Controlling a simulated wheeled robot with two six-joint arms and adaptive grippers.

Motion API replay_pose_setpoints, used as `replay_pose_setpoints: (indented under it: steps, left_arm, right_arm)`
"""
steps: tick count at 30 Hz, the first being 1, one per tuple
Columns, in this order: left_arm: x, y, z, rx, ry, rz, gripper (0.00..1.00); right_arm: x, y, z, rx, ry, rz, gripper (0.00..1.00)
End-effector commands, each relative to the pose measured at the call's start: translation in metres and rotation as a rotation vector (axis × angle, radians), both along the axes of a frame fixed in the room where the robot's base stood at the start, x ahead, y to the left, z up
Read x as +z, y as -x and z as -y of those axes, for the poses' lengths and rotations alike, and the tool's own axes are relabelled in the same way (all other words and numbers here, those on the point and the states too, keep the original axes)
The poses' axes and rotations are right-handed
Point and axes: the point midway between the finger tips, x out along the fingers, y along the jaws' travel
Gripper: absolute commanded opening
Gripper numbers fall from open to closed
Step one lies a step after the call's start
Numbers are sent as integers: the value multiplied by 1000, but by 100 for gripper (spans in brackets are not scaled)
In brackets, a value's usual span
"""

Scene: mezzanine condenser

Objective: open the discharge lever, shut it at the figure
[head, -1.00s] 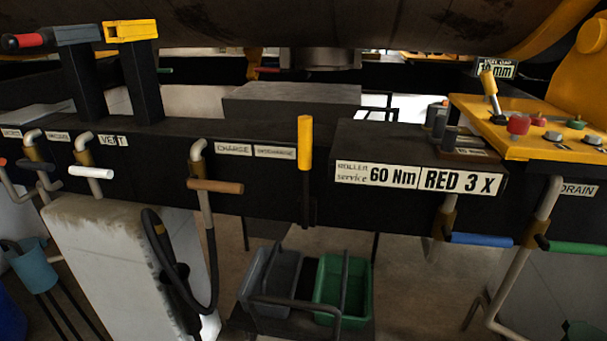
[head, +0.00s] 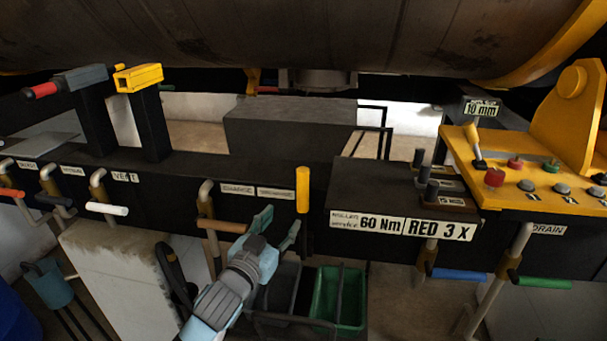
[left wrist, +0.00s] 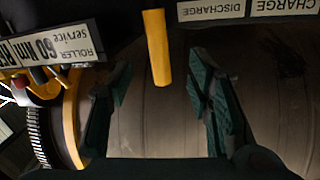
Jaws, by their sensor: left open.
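The yellow discharge lever (head: 302,190) stands upright at the front of the dark rail, just right of the discharge label (head: 276,193). In the left wrist view the lever (left wrist: 157,48) hangs from the top of the picture, its end between the fingers in that view. My left gripper (head: 278,228) is open and empty, with green-padded fingers, just below and left of the lever. It also shows in the left wrist view (left wrist: 162,88). I cannot tell whether a finger touches the lever. My right gripper is not in view.
The charge lever (head: 221,226), with a brown handle, is close left of my gripper. A white-handled vent lever (head: 107,209) is farther left. A dark box with a 60 Nm sign (head: 380,224) stands right. A green bin (head: 338,298) is below. A large drum (head: 300,35) hangs above.

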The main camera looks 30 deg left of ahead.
Motion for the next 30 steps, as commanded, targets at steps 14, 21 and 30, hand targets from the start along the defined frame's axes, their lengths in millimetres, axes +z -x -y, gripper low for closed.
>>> replay_pose_setpoints:
  steps: [14, 21, 30]
  left_arm:
    - [23, -62, 0, 13, 130, 35, 46]
    - [21, -116, -5, 11, 127, 33, 46]
    - [20, -130, -6, 11, 125, 34, 46]
  right_arm:
    - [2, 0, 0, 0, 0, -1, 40]
    - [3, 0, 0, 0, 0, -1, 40]
    - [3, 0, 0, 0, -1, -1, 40]
